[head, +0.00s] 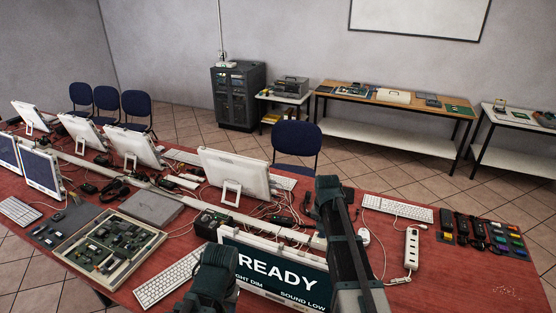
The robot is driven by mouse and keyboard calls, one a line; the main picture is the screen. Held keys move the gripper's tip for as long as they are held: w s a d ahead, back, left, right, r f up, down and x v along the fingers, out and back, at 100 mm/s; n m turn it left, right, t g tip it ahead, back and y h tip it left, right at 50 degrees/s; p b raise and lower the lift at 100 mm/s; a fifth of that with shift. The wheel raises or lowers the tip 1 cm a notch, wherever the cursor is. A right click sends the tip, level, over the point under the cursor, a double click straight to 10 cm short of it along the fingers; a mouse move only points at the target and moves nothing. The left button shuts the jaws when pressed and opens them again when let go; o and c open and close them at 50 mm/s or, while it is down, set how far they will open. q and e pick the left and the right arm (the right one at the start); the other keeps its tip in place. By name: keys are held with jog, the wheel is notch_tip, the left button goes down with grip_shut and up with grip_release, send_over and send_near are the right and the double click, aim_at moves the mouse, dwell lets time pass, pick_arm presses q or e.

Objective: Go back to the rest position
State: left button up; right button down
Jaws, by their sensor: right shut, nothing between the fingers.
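My right arm comes up from the bottom, right of the middle, in front of the red table (400,290). My right gripper (328,187) is at its upper end, shut and empty. It shows over the table, near the right side of the READY screen (270,268), and I see no thing held by it. A dark green part of my left arm shows at the bottom, covering the left side of that screen. My left gripper's fingers do not show.
Monitors, including a white-backed one (235,174), cables, a keyboard (398,208), a power strip (411,248) and a framed circuit board (152,242) crowd the table. A blue chair (297,140) stands behind it. The right front of the table is fairly clear.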

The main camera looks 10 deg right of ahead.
jog(key=s+a+f+n+b, duration=0.5)
jog(key=s+a+f+b, duration=0.3)
jog(key=s+a, duration=0.3)
jog(key=s+a+f+n+g+b, duration=0.1)
jog(key=s+a+f+n+b, duration=0.4)
jog(key=s+a+f+b, duration=0.4)
jog(key=s+a, duration=0.2)
jog(key=s, duration=0.1)
jog(key=shift+s+a+f+n+g, duration=0.25)
jog(key=shift+a+f+n+g, duration=0.05)
jog(key=shift+a+f, duration=0.1)
dwell(0.4)
